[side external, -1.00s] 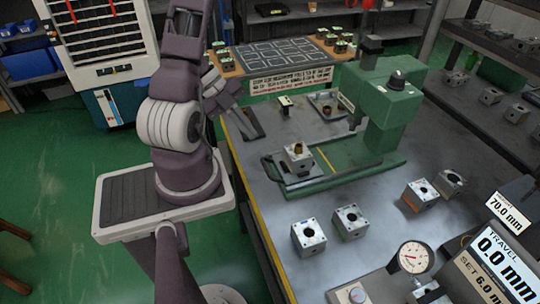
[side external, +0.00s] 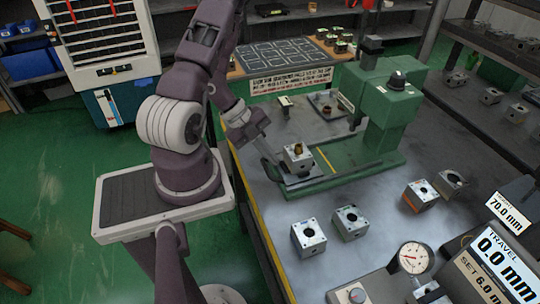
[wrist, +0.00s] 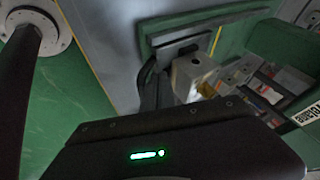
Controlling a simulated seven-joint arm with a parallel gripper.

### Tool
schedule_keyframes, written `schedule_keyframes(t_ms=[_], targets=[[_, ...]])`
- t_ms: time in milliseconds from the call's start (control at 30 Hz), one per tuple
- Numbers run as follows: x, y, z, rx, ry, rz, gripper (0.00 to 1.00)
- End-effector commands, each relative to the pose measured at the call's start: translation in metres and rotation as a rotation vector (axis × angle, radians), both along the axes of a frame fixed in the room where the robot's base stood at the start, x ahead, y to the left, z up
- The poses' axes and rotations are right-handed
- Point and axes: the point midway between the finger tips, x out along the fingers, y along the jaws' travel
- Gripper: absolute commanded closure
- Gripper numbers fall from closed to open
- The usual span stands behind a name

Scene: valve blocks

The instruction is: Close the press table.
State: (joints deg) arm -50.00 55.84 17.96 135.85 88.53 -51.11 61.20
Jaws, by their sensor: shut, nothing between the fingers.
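The green press (side external: 390,105) stands on the bench with its green base running left. The press table (side external: 305,181), a dark flat plate, sits out at the left end of that base, away from the press head. A grey valve block (side external: 298,157) with a brass-coloured part in its top stands on it; the block also shows in the wrist view (wrist: 187,78). My gripper (side external: 271,157) is shut and empty, low beside the left edge of the table. Whether it touches the table I cannot tell.
Several loose valve blocks (side external: 308,237) stand on the bench in front and to the right. A dial gauge (side external: 413,257) and a display reading 0.0 mm travel (side external: 500,262) are at the lower right. A small tray (side external: 325,105) lies behind the table. Bench between them is clear.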

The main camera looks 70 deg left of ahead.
Motion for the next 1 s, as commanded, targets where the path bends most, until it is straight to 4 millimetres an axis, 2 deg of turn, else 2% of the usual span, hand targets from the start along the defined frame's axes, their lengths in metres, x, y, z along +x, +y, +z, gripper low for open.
schedule_keyframes(t_ms=[167,700,1000], targets=[[0.014,0.000,0.000,0.001,-0.003,-0.003,1.00],[0.125,-0.001,0.000,0.001,-0.003,-0.004,1.00],[0.160,-0.001,0.000,-0.001,-0.001,-0.002,1.00]])
